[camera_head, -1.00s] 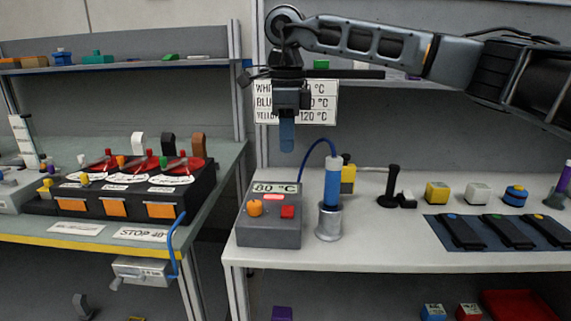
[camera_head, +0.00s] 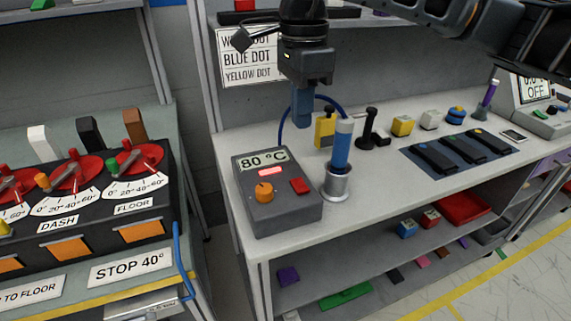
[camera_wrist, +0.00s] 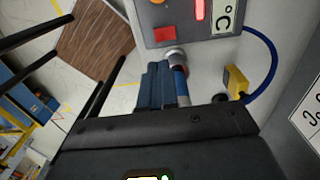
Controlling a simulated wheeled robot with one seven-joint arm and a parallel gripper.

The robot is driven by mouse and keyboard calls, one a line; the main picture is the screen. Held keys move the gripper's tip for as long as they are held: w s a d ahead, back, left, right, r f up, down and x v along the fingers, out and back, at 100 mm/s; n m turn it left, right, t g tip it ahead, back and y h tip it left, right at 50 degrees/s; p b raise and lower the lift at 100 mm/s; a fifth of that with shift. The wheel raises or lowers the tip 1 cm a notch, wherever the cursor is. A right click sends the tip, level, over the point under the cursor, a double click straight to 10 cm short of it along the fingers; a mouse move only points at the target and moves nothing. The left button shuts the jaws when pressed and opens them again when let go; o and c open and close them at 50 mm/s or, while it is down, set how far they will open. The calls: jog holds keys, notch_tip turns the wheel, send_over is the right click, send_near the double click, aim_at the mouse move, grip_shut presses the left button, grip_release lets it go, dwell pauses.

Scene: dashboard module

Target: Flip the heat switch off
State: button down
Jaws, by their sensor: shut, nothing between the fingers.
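A grey heater box (camera_head: 283,215) stands at the bench's front left corner, with a display reading 80 °C (camera_head: 263,158). On its top are a lit red indicator (camera_head: 272,171), an orange knob (camera_head: 265,192) and a red switch (camera_head: 299,186), likely the heat switch. The red switch also shows in the wrist view (camera_wrist: 165,35). My gripper (camera_head: 301,121) points down with blue fingers, shut and empty, above and behind the box. It touches nothing that I can see. In the wrist view the fingers (camera_wrist: 158,85) appear below the switch. The switch's exact tilt is too small to tell.
A blue-handled tool (camera_head: 341,145) stands in a metal holder (camera_head: 337,184) just right of the box, with a blue cable (camera_head: 282,122) arching behind. Left is a dial panel (camera_head: 80,205). The bench front is clear.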

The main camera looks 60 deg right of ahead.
aim_at(300, 189)
jog(key=shift+s, duration=0.1)
dwell(0.3)
notch_tip(300, 189, down, 14)
jog(key=p, duration=0.2)
jog(key=shift+s+a+p, duration=0.1)
jog(key=shift+s+p, duration=0.05)
jog(key=shift+p, duration=0.25)
dwell(0.3)
